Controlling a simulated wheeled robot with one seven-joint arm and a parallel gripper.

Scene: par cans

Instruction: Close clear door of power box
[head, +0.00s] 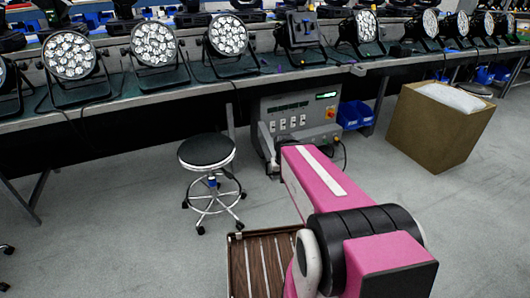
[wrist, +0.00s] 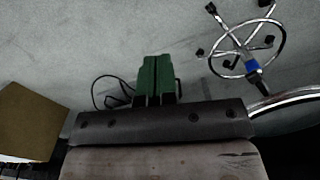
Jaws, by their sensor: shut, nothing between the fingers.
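The power box (head: 310,112) stands under the bench in the head view, a grey cabinet with a small display, a red-and-yellow switch and several sockets on its front. I cannot make out its clear door or tell how far it stands open. A pale curved piece shows at the cabinet's lower left, too small to identify. My pink arm reaches toward the box's lower front and hides my gripper in this view. In the wrist view my gripper (wrist: 157,80) has its green fingers together and empty, over grey floor. Its body covers most of where the box would be.
A round black stool (head: 207,152) stands left of the box; its wheeled base (wrist: 240,45) shows in the wrist view. A brown crate (head: 438,125) stands to the right. Blue bins (head: 354,114) sit beside the box, and a black cable lies near it. The bench (head: 165,93) carries several lamps.

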